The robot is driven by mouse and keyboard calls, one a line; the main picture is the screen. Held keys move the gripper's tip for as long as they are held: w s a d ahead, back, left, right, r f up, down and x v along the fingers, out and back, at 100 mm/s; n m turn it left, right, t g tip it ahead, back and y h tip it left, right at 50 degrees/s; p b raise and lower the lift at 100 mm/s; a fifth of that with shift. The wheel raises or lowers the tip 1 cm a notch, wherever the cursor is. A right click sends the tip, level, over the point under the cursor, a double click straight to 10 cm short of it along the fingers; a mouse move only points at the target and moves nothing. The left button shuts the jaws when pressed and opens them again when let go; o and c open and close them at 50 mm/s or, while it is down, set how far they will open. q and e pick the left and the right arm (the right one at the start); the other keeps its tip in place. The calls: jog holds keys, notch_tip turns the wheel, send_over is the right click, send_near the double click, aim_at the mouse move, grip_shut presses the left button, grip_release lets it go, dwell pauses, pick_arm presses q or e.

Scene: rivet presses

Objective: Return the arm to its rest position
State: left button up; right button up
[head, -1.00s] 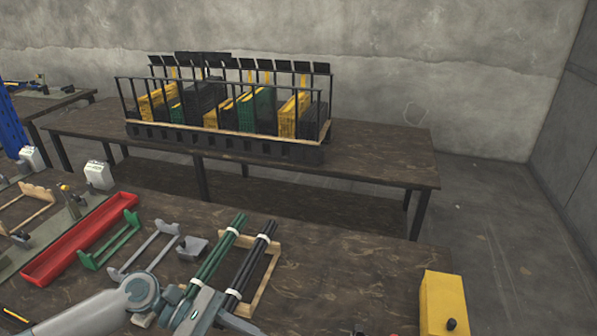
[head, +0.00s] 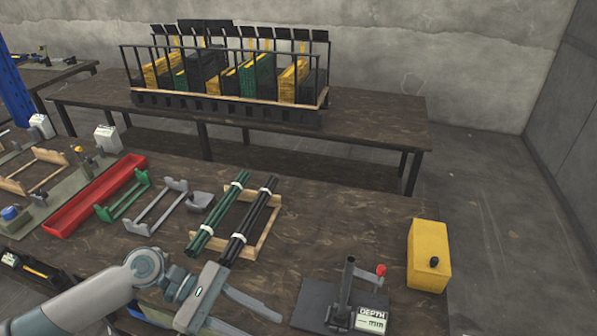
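My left arm (head: 85,300) reaches in from the lower left. Its gripper (head: 248,318) is low in the head view, in front of the near ends of the rod bundles. Its two fingers look spread, with nothing seen between them, though the lower one is partly cut off by the picture edge. A green rod bundle (head: 219,212) and a black rod bundle (head: 250,217) with white bands lie at the wooden rack (head: 268,228). My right gripper is not in view.
A depth gauge stand (head: 345,300) and yellow box (head: 428,255) stand at the right. A red tray (head: 95,195), green rack (head: 124,200) and grey rack (head: 157,207) lie at the left. A crate rack (head: 222,108) stands on the back table. The bench centre-right is clear.

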pick_arm(q)
jog(key=s+d+f+m+t+y, duration=0.1)
jog(key=s+f+m+t+y, duration=0.15)
jog(key=f+m, duration=0.4)
jog(key=s+d+f+m+t+y, duration=0.1)
jog(key=s+f+m+t+y, duration=0.15)
jog(key=f+m, duration=0.4)
jog(key=s+a+f+m+t+y, duration=0.1)
jog(key=s+a+f+y, duration=0.3)
jog(key=a, duration=0.5)
jog(key=s+a+f+m+t+y, duration=0.1)
jog(key=s+a+f+m+y, duration=0.1)
jog(key=s+a+y, duration=0.5)
notch_tip(320, 180, down, 26)
jog(key=w+a+g+h, duration=0.1)
jog(key=h, duration=0.2)
jog(key=s+a+f+g, duration=0.1)
jog(key=s+a+f, duration=0.2)
jog(key=s+f, duration=1.5)
jog(key=shift+s+a+f+g, duration=0.2)
jog(key=shift+s+f+g, duration=0.15)
jog(key=shift+f, duration=0.65)
